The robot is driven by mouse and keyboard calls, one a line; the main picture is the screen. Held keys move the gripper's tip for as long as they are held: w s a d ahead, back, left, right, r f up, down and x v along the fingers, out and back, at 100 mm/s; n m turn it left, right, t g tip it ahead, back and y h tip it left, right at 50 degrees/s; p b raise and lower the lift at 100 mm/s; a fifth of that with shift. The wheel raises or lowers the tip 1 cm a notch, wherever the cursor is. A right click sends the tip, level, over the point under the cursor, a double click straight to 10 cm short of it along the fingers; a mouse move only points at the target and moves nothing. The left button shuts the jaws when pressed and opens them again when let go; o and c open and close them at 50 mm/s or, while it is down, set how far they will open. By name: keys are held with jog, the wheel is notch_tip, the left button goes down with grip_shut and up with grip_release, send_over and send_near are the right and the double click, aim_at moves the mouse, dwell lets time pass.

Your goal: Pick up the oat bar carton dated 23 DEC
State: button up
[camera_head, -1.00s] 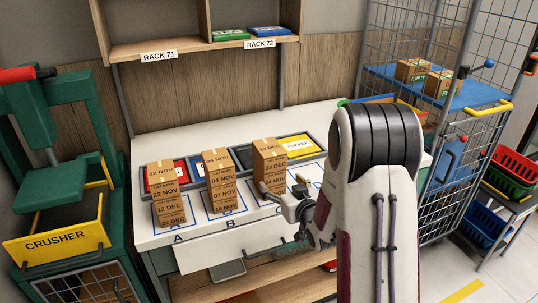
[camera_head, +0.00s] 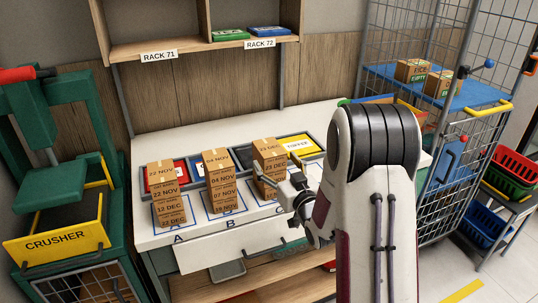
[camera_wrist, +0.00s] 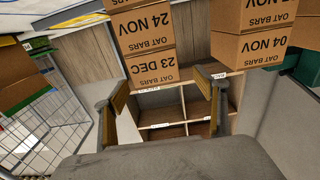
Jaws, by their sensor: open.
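The oat bar carton dated 23 DEC (camera_head: 268,150) tops the stack over mark C, the rightmost stack on the white bench. In the wrist view, which is upside down, the same carton (camera_wrist: 148,68) shows its date beside the carton dated 24 NOV (camera_wrist: 143,22), which is below it in the stack. My gripper (camera_head: 262,179) is at the front of this stack, partly hiding its lower cartons. In the wrist view my gripper (camera_wrist: 164,80) is open and empty.
A carton stack over B (camera_head: 220,182) stands close to the left, its top dated 04 NOV. Stack A (camera_head: 166,192) is further left. Coloured trays (camera_head: 300,145) lie behind the stacks. The crusher (camera_head: 55,240) is far left, a wire cage (camera_head: 455,120) right.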

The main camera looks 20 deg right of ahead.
aim_at(269, 150)
jog(key=shift+w, duration=1.05)
jog(key=shift+w, duration=0.1)
jog(key=shift+w+d+f, duration=0.1)
jog(key=shift+w+d, duration=0.05)
jog(key=shift+w, duration=0.6)
jog(key=shift+w+d, duration=0.15)
jog(key=shift+w, duration=1.65)
jog(key=c, duration=1.4)
